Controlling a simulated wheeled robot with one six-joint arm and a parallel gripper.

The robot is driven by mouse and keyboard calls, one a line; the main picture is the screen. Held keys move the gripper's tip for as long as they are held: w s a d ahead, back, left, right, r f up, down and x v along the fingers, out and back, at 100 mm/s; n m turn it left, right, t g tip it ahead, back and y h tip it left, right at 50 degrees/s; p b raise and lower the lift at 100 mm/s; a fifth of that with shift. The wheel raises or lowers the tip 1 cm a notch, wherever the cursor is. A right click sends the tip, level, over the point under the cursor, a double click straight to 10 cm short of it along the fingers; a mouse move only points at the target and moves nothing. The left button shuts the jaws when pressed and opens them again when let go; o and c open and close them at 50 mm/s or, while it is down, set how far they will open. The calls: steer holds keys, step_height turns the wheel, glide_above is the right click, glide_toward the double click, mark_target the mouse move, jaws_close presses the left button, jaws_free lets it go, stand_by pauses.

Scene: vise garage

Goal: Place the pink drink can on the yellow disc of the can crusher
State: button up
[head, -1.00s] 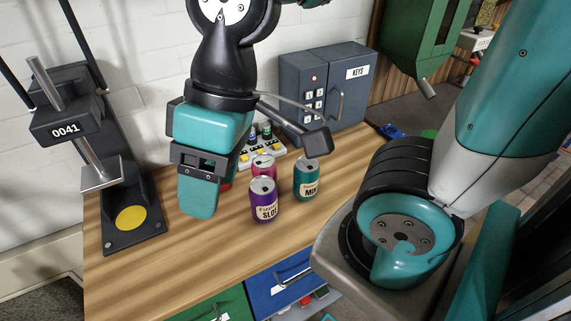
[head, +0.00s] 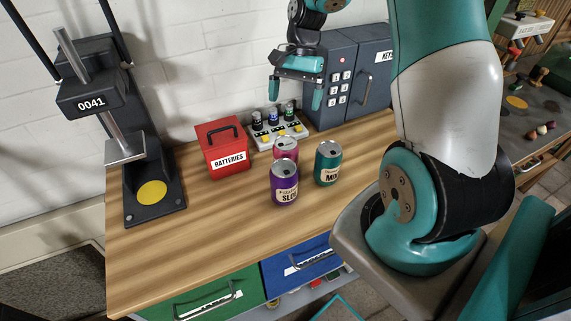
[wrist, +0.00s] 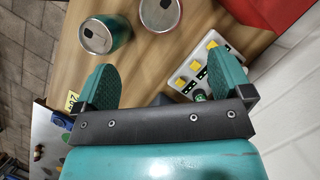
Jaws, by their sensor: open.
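The pink can (head: 286,149) stands upright on the workbench, partly hidden behind the purple can (head: 284,183). The teal can (head: 328,163) stands just to its right. The can crusher (head: 120,130) is at the left of the bench, with its yellow disc (head: 152,191) bare on the base plate. My gripper (head: 294,93) is open and empty, raised behind the cans near the battery charger.
A red batteries box (head: 223,148) stands between the crusher and the cans. A charger with batteries (head: 277,128) is behind the cans, and a grey key cabinet (head: 350,75) is at the back right. The front left of the bench (head: 215,230) is clear.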

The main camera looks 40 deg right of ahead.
mark_target(287, 139)
steer(key=p+x, duration=0.1)
steer(key=x, duration=0.7)
steer(key=shift+s+a+f+p, duration=0.1)
steer(key=shift+a+f+p, duration=0.05)
steer(key=shift+p, duration=0.15)
steer(key=p+x, duration=0.2)
steer(key=x, duration=0.2)
steer(key=shift+a, duration=0.15)
steer(key=shift+a+f, duration=0.15)
steer(key=shift+f, duration=0.4)
steer(key=c, duration=1.3)
steer(key=shift+r, duration=0.1)
step_height(287, 139, up, 20)
steer(key=b, duration=0.2)
steer(key=shift+b, duration=0.3)
